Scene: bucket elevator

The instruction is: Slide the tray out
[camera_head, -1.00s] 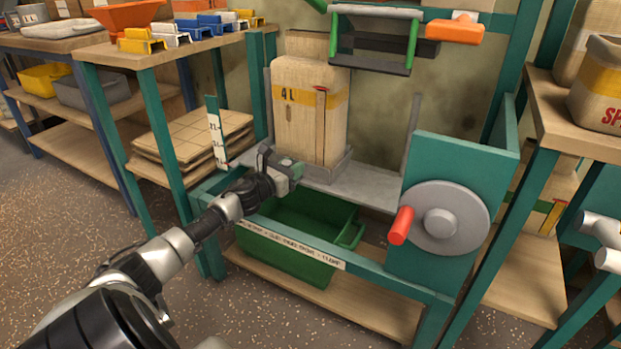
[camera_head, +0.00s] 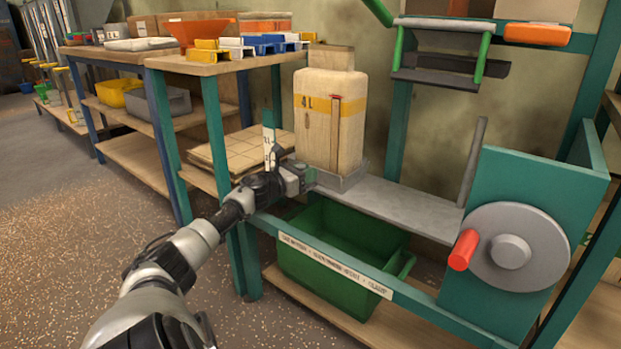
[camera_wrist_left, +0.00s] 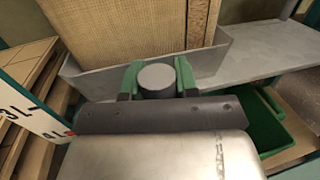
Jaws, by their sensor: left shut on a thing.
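A small grey tray (camera_head: 345,181) sits at the left end of the grey shelf plate. A tall tan container marked 4L (camera_head: 316,125) stands upright in it. In the left wrist view, the tray's raised wall (camera_wrist_left: 95,72) runs along the container's foot. My left gripper (camera_head: 303,178) is shut on the round grey knob (camera_wrist_left: 157,80) at the tray's front, with a green finger on each side. My right gripper is out of view.
A green bin (camera_head: 340,235) stands below the plate, behind a labelled front rail (camera_head: 335,265). A red-handled wheel (camera_head: 510,250) is at the right. An upright scale strip (camera_head: 269,142) stands close to the left of the container. The plate (camera_head: 405,208) is clear right of the tray.

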